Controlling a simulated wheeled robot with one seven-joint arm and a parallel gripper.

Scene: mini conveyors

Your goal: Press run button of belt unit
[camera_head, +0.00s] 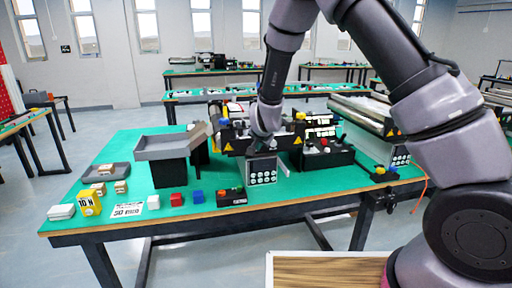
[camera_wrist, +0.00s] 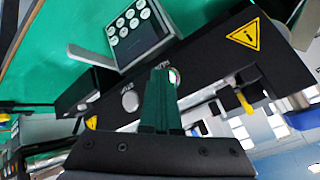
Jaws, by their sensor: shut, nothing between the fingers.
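The belt unit (camera_head: 238,140) stands on the green table, a black-sided conveyor with yellow warning triangles. In the wrist view its black side panel (camera_wrist: 210,62) runs diagonally across the picture. A round grey button (camera_wrist: 130,101) is on that panel. Another round button (camera_wrist: 174,76), greenish and pale, shows just right of my fingertips and is partly hidden by them. My gripper (camera_wrist: 160,72) is shut and empty, its dark fingertips over the panel beside this button. Whether they touch it I cannot tell. In the head view my gripper (camera_head: 262,143) is at the unit's front side.
A keypad box (camera_head: 262,171) stands in front of the unit and shows close to my fingers in the wrist view (camera_wrist: 134,27). A black box with a red button (camera_head: 325,152) is at right.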

